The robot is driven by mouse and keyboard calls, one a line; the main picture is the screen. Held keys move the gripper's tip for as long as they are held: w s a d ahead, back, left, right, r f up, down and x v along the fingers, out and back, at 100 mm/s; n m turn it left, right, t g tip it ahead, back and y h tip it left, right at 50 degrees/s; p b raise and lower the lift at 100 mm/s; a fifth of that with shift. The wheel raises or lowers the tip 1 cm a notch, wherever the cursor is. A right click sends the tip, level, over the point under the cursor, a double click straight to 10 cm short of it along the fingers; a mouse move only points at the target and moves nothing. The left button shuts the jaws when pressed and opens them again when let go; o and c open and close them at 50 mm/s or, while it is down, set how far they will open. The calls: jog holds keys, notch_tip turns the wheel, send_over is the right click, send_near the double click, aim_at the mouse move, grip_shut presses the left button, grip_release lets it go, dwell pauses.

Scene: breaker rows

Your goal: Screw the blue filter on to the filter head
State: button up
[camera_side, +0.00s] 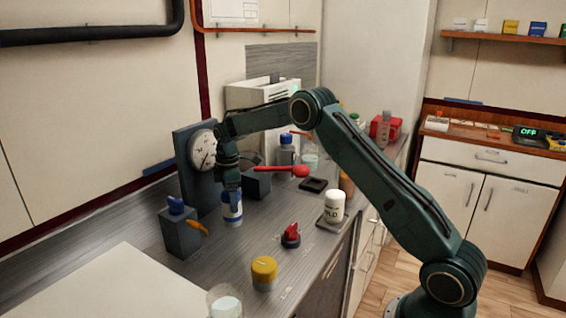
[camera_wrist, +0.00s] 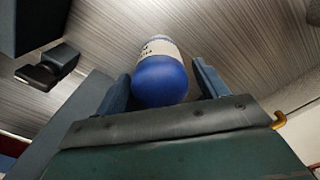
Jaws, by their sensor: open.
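The blue filter (camera_side: 232,212), a small cylinder with a white label band, stands on the grey counter below my gripper (camera_side: 231,189). In the wrist view its rounded blue end (camera_wrist: 160,80) faces the camera, between the two fingers of my gripper (camera_wrist: 161,88). The fingers are apart, with a visible gap on each side of the filter. In the side view the gripper hides the filter's upper end. I cannot tell for sure which part is the filter head; a dark upright panel (camera_side: 184,180) with a round gauge (camera_side: 202,149) and a dark block (camera_side: 257,184) stand behind.
A grey block (camera_side: 181,234) with a blue knob and orange lever stands left of the filter. A red knob (camera_side: 291,236), yellow-capped jar (camera_side: 264,272) and white jar (camera_side: 334,207) stand to the right and front. A red-ended rod (camera_side: 299,171) sticks out behind.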

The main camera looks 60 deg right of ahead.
jog(key=n, duration=1.1)
dwell(0.3)
jog(key=c, duration=0.9)
jog(key=shift+m, duration=2.2)
jog(key=o, duration=1.1)
